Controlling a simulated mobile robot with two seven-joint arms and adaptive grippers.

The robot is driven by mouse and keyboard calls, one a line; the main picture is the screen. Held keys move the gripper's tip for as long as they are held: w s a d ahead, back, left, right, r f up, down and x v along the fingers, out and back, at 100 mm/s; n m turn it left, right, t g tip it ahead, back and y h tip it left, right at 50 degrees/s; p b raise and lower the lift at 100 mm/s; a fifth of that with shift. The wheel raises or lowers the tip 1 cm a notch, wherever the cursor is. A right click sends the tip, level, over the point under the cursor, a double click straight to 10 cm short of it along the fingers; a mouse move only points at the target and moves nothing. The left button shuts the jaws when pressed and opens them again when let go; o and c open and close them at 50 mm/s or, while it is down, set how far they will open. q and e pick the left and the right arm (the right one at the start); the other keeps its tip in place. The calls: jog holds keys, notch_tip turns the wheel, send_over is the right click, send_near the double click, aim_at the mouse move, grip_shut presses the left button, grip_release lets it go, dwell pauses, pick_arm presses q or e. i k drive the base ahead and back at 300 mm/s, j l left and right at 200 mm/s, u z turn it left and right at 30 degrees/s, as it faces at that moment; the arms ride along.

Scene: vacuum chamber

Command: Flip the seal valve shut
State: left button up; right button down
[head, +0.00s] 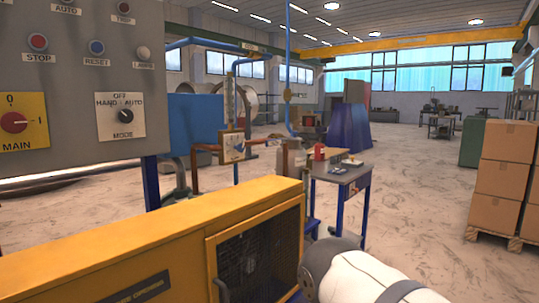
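I cannot tell for sure which part is the seal valve. A red item (319,152) sits on the workbench, too small to make out. Neither of my grippers is in view; only a white and grey arm link of mine shows at the bottom right.
A grey control panel (75,82) fills the upper left. A yellow machine housing (130,250) with a mesh door (258,262) blocks the lower left. Stacked cardboard boxes (503,175) on a pallet stand at the right. The floor between workbench and boxes is clear.

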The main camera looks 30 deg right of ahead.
aim_at(268, 143)
jog(key=i+l+u, duration=0.2)
jog(key=l+u, duration=0.15)
jog(key=l, duration=0.75)
jog(key=i+l+u, duration=0.1)
jog(key=l+u, duration=0.25)
jog(key=l, duration=0.75)
jog(key=k+l+u, duration=0.1)
jog(key=l+u, duration=0.25)
jog(key=l, duration=0.75)
